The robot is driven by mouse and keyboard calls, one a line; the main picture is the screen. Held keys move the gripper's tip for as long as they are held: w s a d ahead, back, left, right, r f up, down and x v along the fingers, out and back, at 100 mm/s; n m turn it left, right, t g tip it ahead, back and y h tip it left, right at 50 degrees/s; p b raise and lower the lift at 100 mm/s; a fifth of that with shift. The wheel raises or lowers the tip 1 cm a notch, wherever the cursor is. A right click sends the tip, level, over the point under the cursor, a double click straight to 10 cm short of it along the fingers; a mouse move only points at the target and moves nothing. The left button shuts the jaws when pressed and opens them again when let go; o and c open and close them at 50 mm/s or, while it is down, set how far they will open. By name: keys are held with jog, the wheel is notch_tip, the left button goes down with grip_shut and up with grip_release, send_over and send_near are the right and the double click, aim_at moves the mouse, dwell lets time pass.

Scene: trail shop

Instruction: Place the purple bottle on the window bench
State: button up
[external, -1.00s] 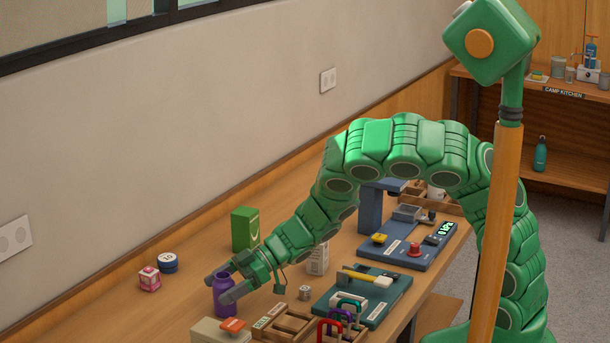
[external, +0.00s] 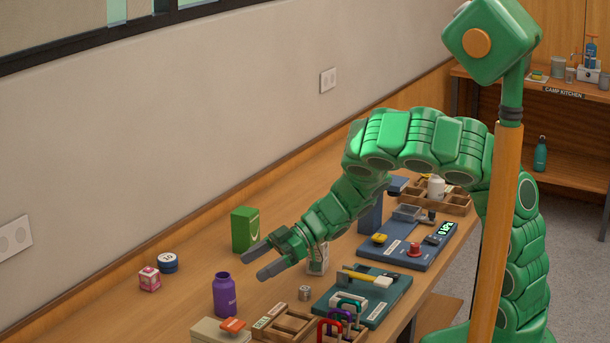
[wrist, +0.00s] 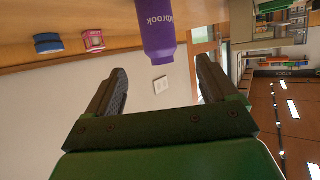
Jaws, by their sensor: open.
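The purple bottle (external: 225,295) stands upright on the long wooden bench (external: 190,292) under the window, toward its near end. It has a narrow neck and pale lettering. My gripper (external: 256,265) is open and empty, above and to the right of the bottle in the external view, apart from it. In the wrist view the bottle (wrist: 157,30) shows beyond the two spread fingers (wrist: 160,82), with nothing between them.
A green box (external: 245,229), a blue round tin (external: 167,262) and a pink box (external: 149,279) stand near the wall. Bare wood surrounds the bottle's left side.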

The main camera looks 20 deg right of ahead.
aim_at(216, 285)
jog(key=x, duration=0.4)
jog(key=shift+s+a, duration=0.35)
jog(key=shift+s, duration=0.15)
jog(key=shift+w+x, duration=0.2)
jog(key=shift+x, duration=1.65)
jog(key=shift+w+x, duration=0.2)
jog(key=shift+x, duration=1.6)
jog(key=shift+a+r, duration=0.15)
jog(key=shift+r, duration=0.05)
jog(key=shift+c, duration=0.3)
jog(key=c, duration=1.2)
jog(key=shift+r, duration=5)
jog(key=shift+c, duration=0.2)
